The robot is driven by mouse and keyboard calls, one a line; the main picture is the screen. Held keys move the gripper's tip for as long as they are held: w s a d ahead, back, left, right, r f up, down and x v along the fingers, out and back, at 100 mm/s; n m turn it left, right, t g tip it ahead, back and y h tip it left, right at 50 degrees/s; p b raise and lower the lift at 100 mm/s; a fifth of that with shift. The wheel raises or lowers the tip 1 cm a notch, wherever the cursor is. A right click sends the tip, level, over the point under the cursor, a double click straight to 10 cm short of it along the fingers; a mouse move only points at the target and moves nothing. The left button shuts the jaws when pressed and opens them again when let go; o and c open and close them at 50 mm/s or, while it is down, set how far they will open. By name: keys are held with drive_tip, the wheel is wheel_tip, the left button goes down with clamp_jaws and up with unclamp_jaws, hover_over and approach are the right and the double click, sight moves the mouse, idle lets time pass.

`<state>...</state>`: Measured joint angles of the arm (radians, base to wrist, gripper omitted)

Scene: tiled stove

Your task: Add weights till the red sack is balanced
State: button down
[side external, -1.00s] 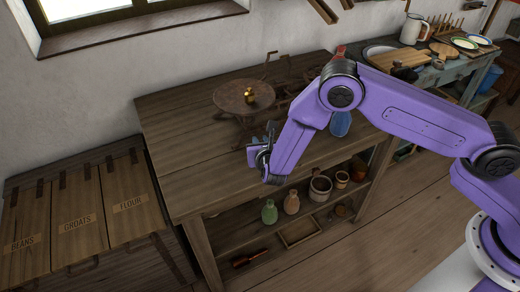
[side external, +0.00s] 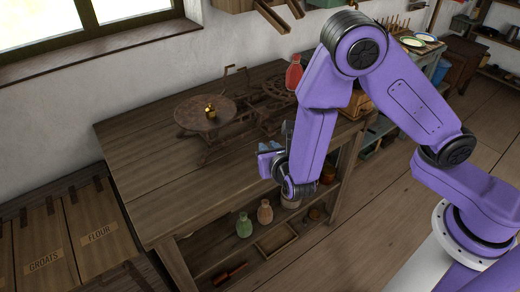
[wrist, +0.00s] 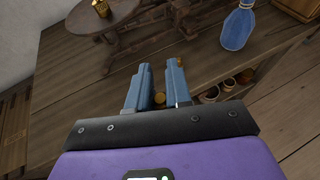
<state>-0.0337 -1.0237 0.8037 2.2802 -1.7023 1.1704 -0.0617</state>
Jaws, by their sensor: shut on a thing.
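The red sack (side external: 294,72) stands upright at the far end of the wooden balance scale, beside my arm. The scale's round pan (side external: 190,118) holds a small brass weight (side external: 210,111); the pan (wrist: 77,22) and weight (wrist: 101,8) also show in the wrist view. My gripper (side external: 270,158) is over the front part of the table, apart from the pan. In the wrist view its fingers (wrist: 158,80) are shut on a small brass weight (wrist: 159,98), mostly hidden between them. A blue sack (wrist: 238,28) stands at the right. My arm hides part of the scale.
The wooden table (side external: 150,150) is bare at its left and front. Shelves below hold a green jar (side external: 244,225), a pinkish jar (side external: 265,212) and pots. Lidded bins (side external: 70,240) stand at the left, and a window wall is behind.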

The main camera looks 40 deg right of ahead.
drive_tip(key=s+d+f+m+g+h, duration=0.3)
drive_tip(key=s+d+m+g+h, duration=0.1)
drive_tip(key=m+g, duration=0.5)
drive_tip(key=s+d+f+m+g+h, duration=0.3)
drive_tip(key=d+m+g+h, duration=0.1)
drive_tip(key=m+g, duration=0.45)
drive_tip(key=w+a+f+m+g+y, duration=0.15)
drive_tip(key=a+m+g+y, duration=0.25)
drive_tip(key=a+m+y, duration=0.45)
drive_tip(key=w+a+m+g+y, duration=0.2)
drive_tip(key=a+m+g+y, duration=0.3)
drive_tip(key=m+y, duration=0.55)
drive_tip(key=w+a+r+m+t+y, duration=0.3)
drive_tip(key=w+a+m+t+y, duration=0.25)
drive_tip(key=w+m+t, duration=0.3)
wheel_tip(320, 180, up, 10)
drive_tip(key=m+t, duration=1.2)
drive_tip(key=t, duration=0.1)
hover_over(207, 101)
drive_tip(key=s+a, duration=0.7)
drive_tip(key=shift+s+h, duration=0.2)
drive_tip(key=shift+h, duration=0.05)
drive_tip(key=w+d+r+m+t+h, duration=0.2)
drive_tip(key=w+d+m+t+h, duration=0.3)
drive_tip(key=w+d, duration=0.2)
drive_tip(key=shift+w+f, duration=0.1)
drive_tip(key=shift+f, duration=3.2)
drive_tip(key=shift+f, duration=0.55)
